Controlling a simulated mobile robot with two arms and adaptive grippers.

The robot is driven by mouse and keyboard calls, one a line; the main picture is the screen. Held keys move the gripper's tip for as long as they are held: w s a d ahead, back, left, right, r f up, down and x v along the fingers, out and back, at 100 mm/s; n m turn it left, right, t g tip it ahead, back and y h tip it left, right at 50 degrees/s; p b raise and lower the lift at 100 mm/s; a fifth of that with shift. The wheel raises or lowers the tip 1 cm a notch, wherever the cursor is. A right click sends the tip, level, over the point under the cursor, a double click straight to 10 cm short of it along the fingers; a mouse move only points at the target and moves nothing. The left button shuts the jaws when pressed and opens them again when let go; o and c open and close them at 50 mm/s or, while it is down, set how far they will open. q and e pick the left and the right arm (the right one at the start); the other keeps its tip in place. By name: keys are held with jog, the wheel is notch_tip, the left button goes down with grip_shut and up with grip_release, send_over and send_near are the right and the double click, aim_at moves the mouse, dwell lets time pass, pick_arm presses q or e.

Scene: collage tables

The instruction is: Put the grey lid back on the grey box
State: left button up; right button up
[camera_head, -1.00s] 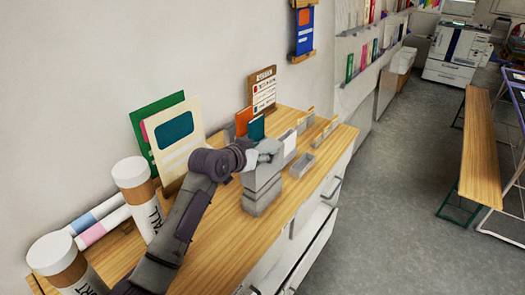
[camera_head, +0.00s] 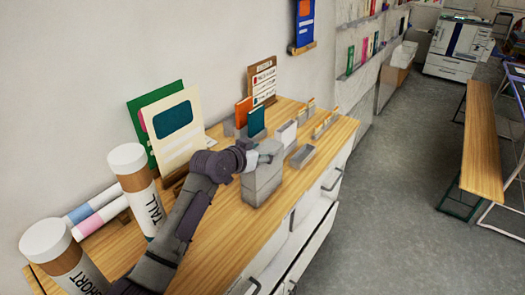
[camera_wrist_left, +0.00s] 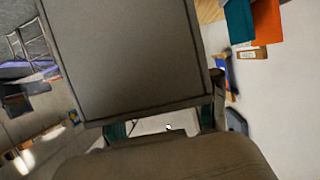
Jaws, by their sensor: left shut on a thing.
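The grey box (camera_head: 262,188) stands on the wooden counter top, near its front edge. The grey lid (camera_head: 268,148) is at the top of the box; in the head view I see no clear gap between them, and cannot tell if it is fully seated. My left gripper (camera_head: 256,158) is shut on the lid, reaching in from the left at the top of the box. In the left wrist view the lid (camera_wrist_left: 130,60) is a large flat grey panel between the gripper's fingers (camera_wrist_left: 165,122), hiding the box. My right gripper is not in view.
Upright cards (camera_head: 180,130) lean behind the arm. Small grey trays (camera_head: 302,156) and card holders sit right of the box. A bench (camera_head: 482,140) stands across the open floor.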

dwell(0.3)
pick_arm(q)
jog(key=o, duration=1.2)
jog(key=v, duration=0.7)
jog(key=shift+s+a, duration=0.15)
jog(key=shift+s, duration=0.1)
